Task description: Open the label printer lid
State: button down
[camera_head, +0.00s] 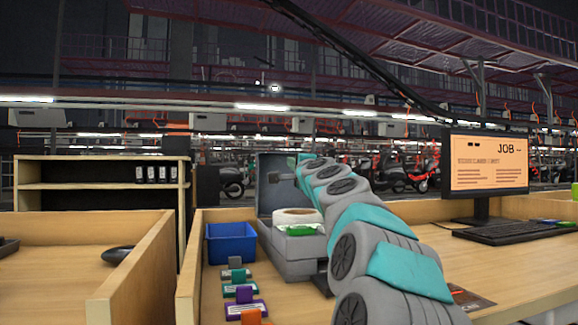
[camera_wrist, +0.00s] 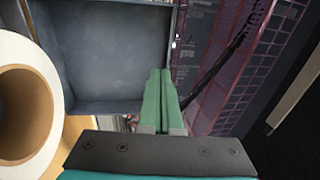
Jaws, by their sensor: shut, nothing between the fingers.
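The label printer (camera_head: 290,268) is a grey box on the wooden desk, with a white label roll (camera_head: 297,215) inside and a green part at its front. Its grey lid (camera_head: 268,200) stands raised and upright behind the roll. In the wrist view the hollow inside of the lid (camera_wrist: 105,55) fills the upper left, and the label roll (camera_wrist: 48,85) shows large at the left edge. My gripper (camera_wrist: 160,72) has its green fingers together and empty, by the right edge of the lid. Whether they touch it I cannot tell. In the head view my arm partly hides the lid and printer.
A blue bin (camera_head: 231,243) stands left of the printer. Several coloured holders (camera_head: 245,300) sit in front of it. A monitor (camera_head: 488,163) and keyboard (camera_head: 515,231) are on the right. A wooden divider (camera_head: 150,265) bounds the desk at left.

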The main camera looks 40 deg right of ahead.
jog(key=r+v, duration=0.1)
jog(key=v, duration=0.5)
jog(key=shift+s+a, duration=0.15)
jog(key=shift+s, duration=0.25)
jog(key=shift+f, duration=0.15)
